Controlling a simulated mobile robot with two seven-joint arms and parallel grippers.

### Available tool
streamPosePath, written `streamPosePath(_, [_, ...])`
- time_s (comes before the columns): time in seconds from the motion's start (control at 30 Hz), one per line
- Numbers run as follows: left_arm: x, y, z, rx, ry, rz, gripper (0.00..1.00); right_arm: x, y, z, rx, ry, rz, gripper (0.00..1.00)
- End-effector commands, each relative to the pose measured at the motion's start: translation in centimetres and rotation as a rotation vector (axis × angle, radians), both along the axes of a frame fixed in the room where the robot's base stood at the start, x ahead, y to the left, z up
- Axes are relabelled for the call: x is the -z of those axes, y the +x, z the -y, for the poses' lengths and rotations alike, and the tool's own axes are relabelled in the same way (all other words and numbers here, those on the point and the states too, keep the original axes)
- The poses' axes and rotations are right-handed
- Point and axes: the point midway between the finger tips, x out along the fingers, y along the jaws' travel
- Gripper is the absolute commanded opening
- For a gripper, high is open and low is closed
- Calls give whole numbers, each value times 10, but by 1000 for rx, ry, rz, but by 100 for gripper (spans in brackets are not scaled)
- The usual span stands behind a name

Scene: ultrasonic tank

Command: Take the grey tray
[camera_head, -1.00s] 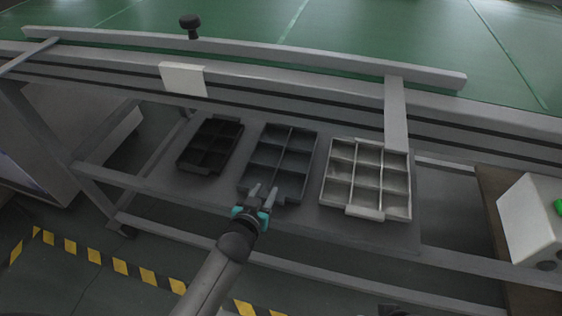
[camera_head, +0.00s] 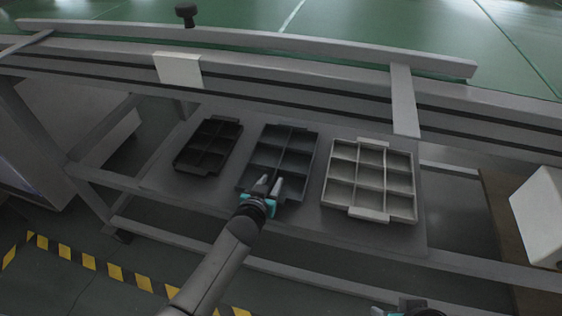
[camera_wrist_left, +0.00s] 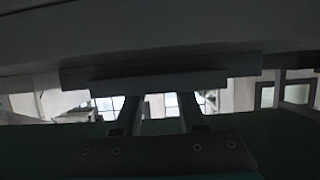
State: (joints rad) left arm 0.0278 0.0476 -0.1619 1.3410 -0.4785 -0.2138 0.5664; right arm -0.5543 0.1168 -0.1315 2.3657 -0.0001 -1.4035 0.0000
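Three compartmented trays lie side by side on the shelf. The middle, dark grey tray (camera_head: 283,135) has its near edge at my left gripper (camera_head: 270,184). The left gripper's two fingers are apart, with nothing visible between them, and part of the tray's near handle is hidden behind them. In the left wrist view the two fingers (camera_wrist_left: 158,112) reach toward a dark ledge (camera_wrist_left: 160,80) that looks like the tray's edge; contact cannot be told. Part of my right gripper (camera_head: 405,309) shows at the bottom edge, its fingers not clear.
A black tray (camera_head: 208,146) lies to the left and a light grey tray (camera_head: 369,214) to the right, with narrow gaps. The workbench beam (camera_head: 300,85) runs above and behind the shelf (camera_head: 160,180). A white box (camera_head: 540,215) stands at the far right.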

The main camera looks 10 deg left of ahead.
Motion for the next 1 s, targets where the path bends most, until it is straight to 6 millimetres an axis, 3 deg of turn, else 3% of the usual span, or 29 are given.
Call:
streamPosePath(0.2, [0,0,0,0,1,0,40,-1,0,0,0,0,0,50])
streamPosePath(0.57, [0,0,0,0,1,0,0,0,0,0,0,-1,1,50])
streamPosePath(1.0, [0,0,0,0,0,0,0,0,0,0,0,-1,0,50])
